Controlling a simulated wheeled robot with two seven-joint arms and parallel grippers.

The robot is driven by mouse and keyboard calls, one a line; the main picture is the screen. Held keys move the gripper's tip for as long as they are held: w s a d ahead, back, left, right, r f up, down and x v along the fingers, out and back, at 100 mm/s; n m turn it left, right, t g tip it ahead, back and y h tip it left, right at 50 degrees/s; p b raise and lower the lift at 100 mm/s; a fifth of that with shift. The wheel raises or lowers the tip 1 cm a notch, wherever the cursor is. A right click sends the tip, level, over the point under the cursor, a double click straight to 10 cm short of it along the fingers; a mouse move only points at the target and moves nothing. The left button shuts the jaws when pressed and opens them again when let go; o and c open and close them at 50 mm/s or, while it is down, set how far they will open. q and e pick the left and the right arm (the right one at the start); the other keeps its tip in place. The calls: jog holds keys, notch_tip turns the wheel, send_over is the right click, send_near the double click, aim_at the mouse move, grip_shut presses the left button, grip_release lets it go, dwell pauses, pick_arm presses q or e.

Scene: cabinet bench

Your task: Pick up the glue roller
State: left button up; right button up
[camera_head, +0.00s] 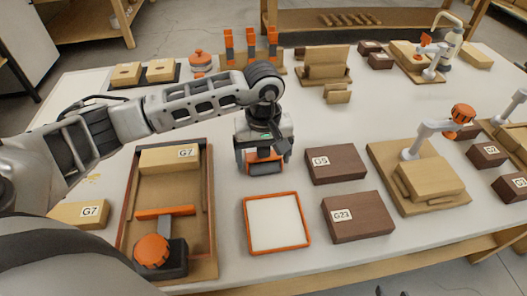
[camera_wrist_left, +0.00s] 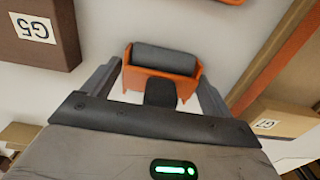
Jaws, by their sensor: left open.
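The glue roller has an orange frame, a dark grey roller and a dark handle. In the left wrist view the glue roller (camera_wrist_left: 165,60) lies between and just beyond the fingertips. In the head view the glue roller (camera_head: 265,168) shows only partly under my left gripper (camera_head: 263,158), which hides the rest. In the left wrist view my left gripper (camera_wrist_left: 158,82) is open, one finger on each side of the dark handle. I cannot tell whether the fingers touch it. My right gripper is not in view.
An orange-rimmed white tray (camera_head: 247,225) lies in front of the gripper. Dark blocks G5 (camera_head: 335,170) and G23 (camera_head: 375,222) stand to its right. A wooden jig (camera_head: 127,215) with block G7 (camera_head: 160,160) stands to its left.

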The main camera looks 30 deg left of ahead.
pick_arm(q)
jog(key=c, duration=0.8)
jog(key=shift+r, duration=0.15)
jog(key=shift+r, duration=0.65)
jog(key=s+d+r, duration=0.2)
jog(key=d+r, duration=0.1)
jog(key=d, duration=0.1)
jog(key=s+d+r+b, duration=0.1)
jog(key=s+d+r, duration=0.2)
jog(key=d+r, duration=0.1)
jog(key=s+d+r+b, duration=0.1)
jog(key=s+d+r, duration=0.1)
jog(key=d+r, duration=0.2)
jog(key=shift+s+r, duration=0.25)
